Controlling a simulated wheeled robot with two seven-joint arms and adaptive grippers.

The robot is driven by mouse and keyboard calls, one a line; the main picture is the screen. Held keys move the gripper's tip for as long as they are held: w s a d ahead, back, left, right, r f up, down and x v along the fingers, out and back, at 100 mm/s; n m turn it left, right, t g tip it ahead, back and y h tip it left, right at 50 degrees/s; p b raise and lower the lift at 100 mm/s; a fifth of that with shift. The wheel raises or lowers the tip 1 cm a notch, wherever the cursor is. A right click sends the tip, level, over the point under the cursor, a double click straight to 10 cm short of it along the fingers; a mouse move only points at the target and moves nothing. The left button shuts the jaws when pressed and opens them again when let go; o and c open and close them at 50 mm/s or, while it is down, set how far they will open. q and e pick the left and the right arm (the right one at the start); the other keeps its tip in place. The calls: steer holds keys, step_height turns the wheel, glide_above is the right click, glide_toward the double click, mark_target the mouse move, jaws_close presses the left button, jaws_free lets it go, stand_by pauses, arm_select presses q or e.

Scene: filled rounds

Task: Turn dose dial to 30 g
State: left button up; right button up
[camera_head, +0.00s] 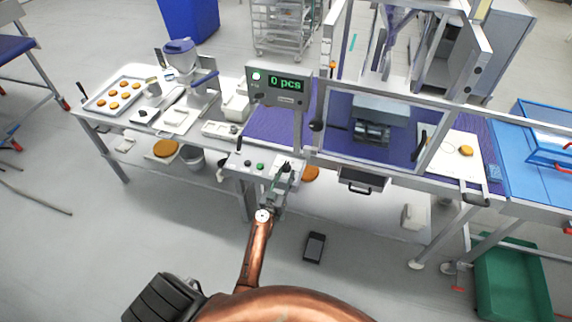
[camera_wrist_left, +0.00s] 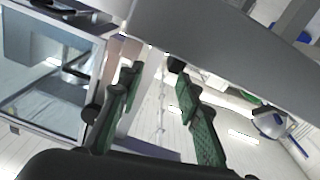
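The control panel (camera_head: 247,164) with green buttons projects from the front of the bench. My left gripper (camera_head: 286,173) is at its right end in the head view. In the left wrist view its two green-padded fingers (camera_wrist_left: 158,80) stand apart, with nothing visible held between them. A small dark knob (camera_wrist_left: 175,65), perhaps the dose dial, shows just beyond the fingertips at the edge of a grey panel. The gripper covers that spot in the head view, so the dial's setting cannot be read. My right gripper is not in view.
A display (camera_head: 285,85) above the bench reads "0 pcs". A tray of round patties (camera_head: 115,97) lies at the left. A machine frame (camera_head: 330,75) rises behind the panel. A white board (camera_head: 447,160) with a patty lies at the right. A dark pedal (camera_head: 314,246) sits on open floor.

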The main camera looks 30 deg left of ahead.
mark_target(286, 166)
arm_select(q)
steer(key=w+n, duration=0.1)
steer(key=w, duration=0.2)
steer(key=w+n+b, duration=0.1)
steer(key=w, duration=0.2)
steer(key=shift+w+a+r+b, duration=0.1)
steer(key=shift+w+r+b, duration=0.1)
steer(key=shift+w+b, duration=0.1)
steer(key=shift+r, duration=0.15)
steer(key=shift+w+d, duration=0.2)
steer(key=shift+d, duration=0.15)
steer(key=shift+w, duration=0.1)
steer(key=shift+o, duration=0.3)
steer(key=shift+a, duration=0.2)
steer(key=shift+s+a, duration=0.2)
steer(key=shift+a, duration=0.15)
steer(key=c, duration=0.3)
steer(key=shift+s, duration=0.1)
jaws_close()
steer(key=shift+r, duration=0.1)
